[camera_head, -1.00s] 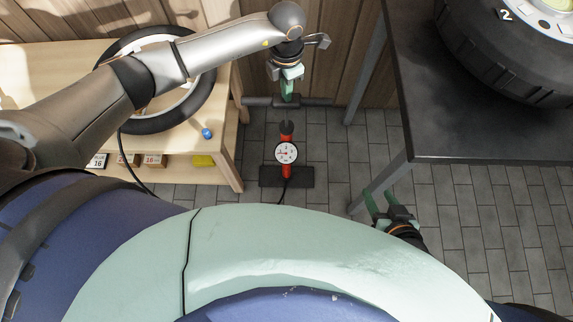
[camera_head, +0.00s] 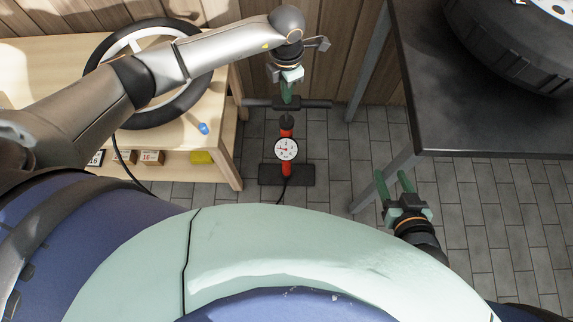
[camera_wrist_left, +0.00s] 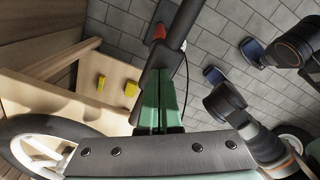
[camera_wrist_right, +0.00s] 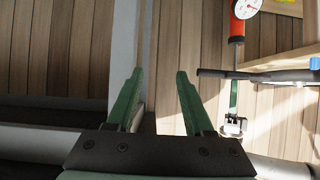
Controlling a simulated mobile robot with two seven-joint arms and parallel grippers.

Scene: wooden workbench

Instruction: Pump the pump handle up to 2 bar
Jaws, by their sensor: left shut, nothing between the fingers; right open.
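The red floor pump (camera_head: 286,133) stands upright on a dark base plate (camera_head: 287,175) on the tiled floor. Its white gauge (camera_head: 286,149) faces up; the needle reading is too small to tell. The dark crossbar handle (camera_head: 316,104) is above the pump body. My left gripper (camera_head: 288,97) is shut with its green fingertips at the middle of the handle; nothing shows between the fingers. The handle also shows in the left wrist view (camera_wrist_left: 184,25), running past the fingers. My right gripper (camera_head: 394,182) is open and empty, right of the pump, near a table leg.
A wooden bench (camera_head: 228,100) at left bears a wheel (camera_head: 107,45) and a small blue object (camera_head: 203,128); boxes and a yellow item sit on its lower shelf. A dark table (camera_head: 440,135) at right bears a big tyre (camera_head: 500,55). A black hose (camera_head: 132,172) hangs by the bench.

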